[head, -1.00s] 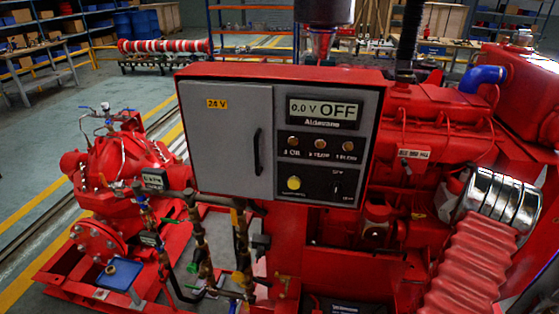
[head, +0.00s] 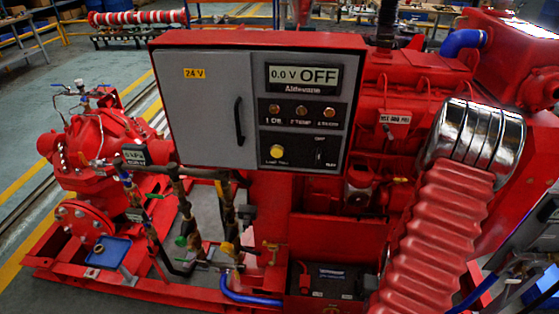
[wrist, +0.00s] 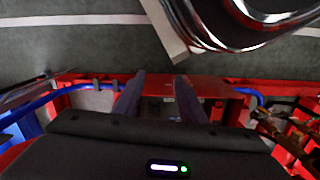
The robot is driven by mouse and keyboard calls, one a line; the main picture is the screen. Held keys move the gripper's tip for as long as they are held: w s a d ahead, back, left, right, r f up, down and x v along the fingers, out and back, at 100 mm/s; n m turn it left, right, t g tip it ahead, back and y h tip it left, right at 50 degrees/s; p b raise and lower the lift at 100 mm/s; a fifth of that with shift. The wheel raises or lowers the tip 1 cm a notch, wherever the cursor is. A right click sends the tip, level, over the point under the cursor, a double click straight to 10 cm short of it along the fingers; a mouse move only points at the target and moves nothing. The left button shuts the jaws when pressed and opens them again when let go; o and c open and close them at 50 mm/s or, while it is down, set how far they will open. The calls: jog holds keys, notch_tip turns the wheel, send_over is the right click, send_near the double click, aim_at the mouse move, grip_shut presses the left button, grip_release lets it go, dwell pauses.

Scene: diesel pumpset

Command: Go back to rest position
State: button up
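My gripper (wrist: 159,88) shows in the wrist view, with its two dark fingers apart and nothing held between them. Its dark body fills the bottom of that view. The red frame of the pumpset (wrist: 218,88) lies beyond the fingertips, over grey floor. I cannot make out my gripper in the head view. There, the control panel (head: 210,110) stands upright in the middle, with its grey door shut. Its display (head: 303,77) reads 0.0 V OFF.
The red pump (head: 95,145) stands at left, beside pipes and valves (head: 185,215). A ribbed red duct (head: 440,235) with a chrome section (head: 478,140) rises at right. A shiny curved part (wrist: 250,15) crosses the top of the wrist view. Open floor (head: 60,90) lies at far left.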

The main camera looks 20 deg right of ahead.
jog(key=w+a+r+n, duration=0.1)
jog(key=w+a+r, duration=0.2)
jog(key=r, duration=0.4)
jog(key=w+a+r, duration=0.2)
jog(key=a+r, duration=0.1)
jog(key=r, duration=0.5)
jog(key=w+a+r+n, duration=0.1)
jog(key=w+a+r, duration=0.25)
jog(key=r, duration=0.35)
jog(key=w+a+r+n+t, duration=0.1)
jog(key=a+r+n+t, duration=0.4)
jog(key=a+r, duration=1.3)
jog(key=shift+w+r+t, duration=0.15)
jog(key=shift+r+t, duration=0.55)
jog(key=shift+r, duration=0.15)
